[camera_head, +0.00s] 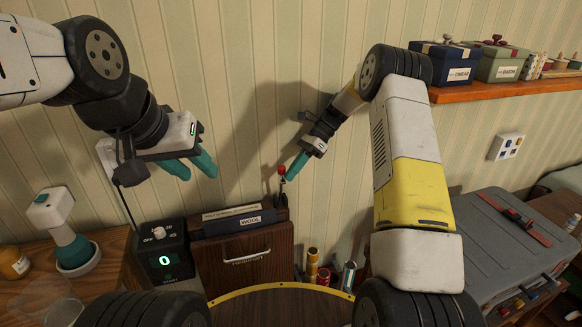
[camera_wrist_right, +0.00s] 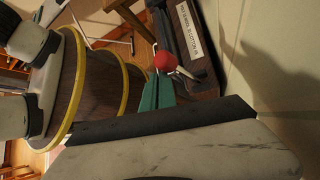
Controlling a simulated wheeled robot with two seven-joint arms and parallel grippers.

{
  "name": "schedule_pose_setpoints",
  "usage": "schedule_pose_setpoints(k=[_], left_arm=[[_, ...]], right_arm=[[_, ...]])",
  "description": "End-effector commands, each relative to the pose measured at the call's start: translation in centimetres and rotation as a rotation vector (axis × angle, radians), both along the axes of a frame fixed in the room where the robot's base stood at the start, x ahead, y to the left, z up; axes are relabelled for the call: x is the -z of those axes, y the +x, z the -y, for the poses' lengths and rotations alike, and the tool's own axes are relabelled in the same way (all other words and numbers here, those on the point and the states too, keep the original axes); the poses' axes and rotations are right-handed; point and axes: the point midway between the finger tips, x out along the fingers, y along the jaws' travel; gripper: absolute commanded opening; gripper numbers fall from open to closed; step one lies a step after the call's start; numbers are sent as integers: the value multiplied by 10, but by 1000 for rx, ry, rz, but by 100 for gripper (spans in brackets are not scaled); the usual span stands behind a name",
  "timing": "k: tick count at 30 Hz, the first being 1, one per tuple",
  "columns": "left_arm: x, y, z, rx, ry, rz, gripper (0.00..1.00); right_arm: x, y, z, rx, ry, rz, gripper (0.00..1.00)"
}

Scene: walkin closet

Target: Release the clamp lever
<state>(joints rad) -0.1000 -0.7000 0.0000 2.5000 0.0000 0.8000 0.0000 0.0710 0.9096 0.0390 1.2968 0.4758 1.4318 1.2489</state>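The clamp lever is a thin upright lever with a red ball knob (camera_head: 282,170), at the right end of the dark flat press (camera_head: 240,220) on the wooden cabinet. My right gripper (camera_head: 291,175) has its teal fingertips beside the knob, on its right. In the right wrist view the red knob (camera_wrist_right: 165,61) shows just beyond the tips of my right gripper (camera_wrist_right: 157,80), whose fingers lie close together. I cannot tell whether they touch the lever. My left gripper (camera_head: 194,169) is open and empty, raised to the left above the cabinet.
A black box with a dial and a green 0 (camera_head: 164,260) stands left of the cabinet (camera_head: 245,262). A white and teal device (camera_head: 72,240) stands further left. A grey toolbox (camera_head: 490,235) is at right. A shelf with gift boxes (camera_head: 445,62) hangs at upper right.

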Motion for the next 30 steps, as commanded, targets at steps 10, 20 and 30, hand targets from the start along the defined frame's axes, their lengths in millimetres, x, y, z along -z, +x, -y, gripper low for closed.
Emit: schedule_pose_setpoints(k=[10, 20, 30], left_arm=[[0, 0, 0, 0, 0, 0, 36], [0, 0, 0, 0, 0, 0, 36], [0, 0, 0, 0, 0, 0, 36]], right_arm=[[-1, 2, -1, 0, 1, 0, 0], [-10, 2, -1, 0, 2, 2, 0], [-41, -34, -3, 0, 1, -2, 0]])
